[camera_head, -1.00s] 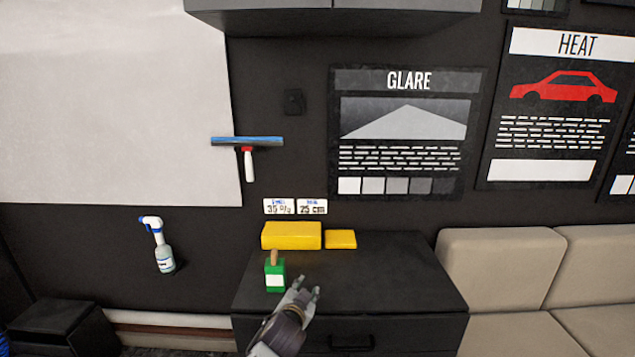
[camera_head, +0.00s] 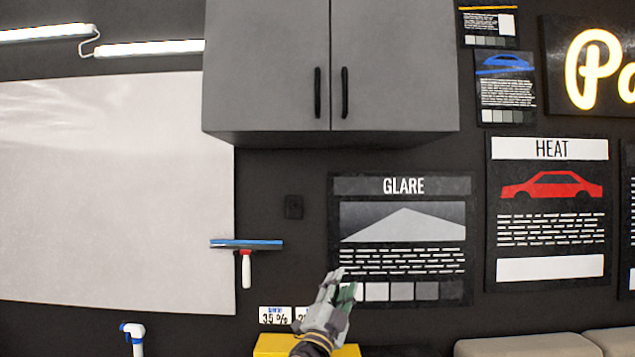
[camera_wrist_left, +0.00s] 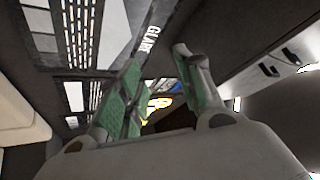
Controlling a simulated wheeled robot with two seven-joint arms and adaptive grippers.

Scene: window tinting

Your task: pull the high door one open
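A grey wall cabinet hangs at the top middle of the head view, with a left door (camera_head: 267,60) and a right door (camera_head: 395,60). Both doors look shut. Each has a black vertical handle near the centre seam, the left handle (camera_head: 317,92) and the right handle (camera_head: 345,92). I cannot tell which is high door one. My left gripper (camera_head: 342,284) is below the cabinet, in front of the GLARE poster, apart from both handles. In the left wrist view its green-padded fingers (camera_wrist_left: 160,85) are spread with nothing between them. My right gripper is not in view.
The GLARE poster (camera_head: 403,238) is on the wall below the cabinet. A squeegee (camera_head: 246,262) hangs left of it. A yellow box (camera_head: 282,345) lies under my left gripper. Beige seats (camera_head: 525,346) stand at the lower right. The space before the doors looks clear.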

